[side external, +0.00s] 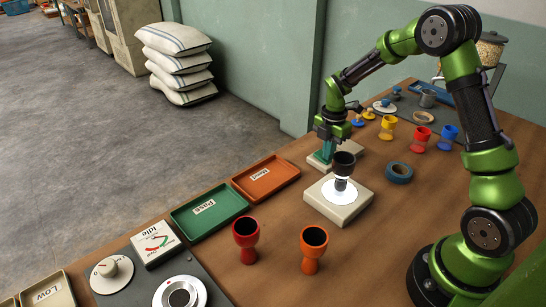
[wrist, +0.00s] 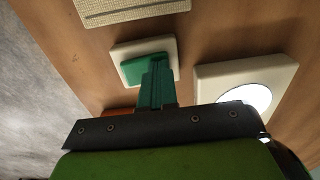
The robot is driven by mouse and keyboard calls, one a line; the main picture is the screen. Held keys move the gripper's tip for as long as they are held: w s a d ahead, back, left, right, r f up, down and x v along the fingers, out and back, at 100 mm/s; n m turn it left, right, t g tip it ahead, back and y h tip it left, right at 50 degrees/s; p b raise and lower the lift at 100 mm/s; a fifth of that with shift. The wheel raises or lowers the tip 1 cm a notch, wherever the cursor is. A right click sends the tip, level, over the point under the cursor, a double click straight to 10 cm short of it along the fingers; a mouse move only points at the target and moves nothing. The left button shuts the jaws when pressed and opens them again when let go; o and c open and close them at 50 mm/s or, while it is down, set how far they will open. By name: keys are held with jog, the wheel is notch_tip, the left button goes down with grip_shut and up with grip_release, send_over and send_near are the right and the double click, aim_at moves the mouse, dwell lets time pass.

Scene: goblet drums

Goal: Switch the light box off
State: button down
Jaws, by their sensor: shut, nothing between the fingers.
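The light box (side external: 326,211) is a pale square box on the table, and its round top panel (wrist: 257,98) glows white. A black goblet drum (side external: 344,164) stands on the panel. Behind the box lies a pale switch plate (side external: 315,162) with a green rocker, also in the wrist view (wrist: 131,70). My gripper (side external: 326,156) is shut and empty, pointing down at the rocker. In the wrist view its green fingertips (wrist: 158,65) overlap the rocker; I cannot tell whether they touch it. The fingers hide part of the rocker.
A red goblet (side external: 246,240) and an orange goblet (side external: 313,250) stand in front of the light box. A green tray (side external: 228,222) and an orange tray (side external: 284,187) lie left. A blue tape roll (side external: 399,174) and several coloured goblets are at the right.

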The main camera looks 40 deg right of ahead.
jog(key=shift+f, duration=0.1)
jog(key=shift+w+r, duration=0.35)
jog(key=shift+w, duration=0.4)
notch_tip(320, 180, up, 14)
jog(key=s, duration=0.2)
jog(key=shift+s, duration=0.25)
jog(key=shift+f, duration=0.1)
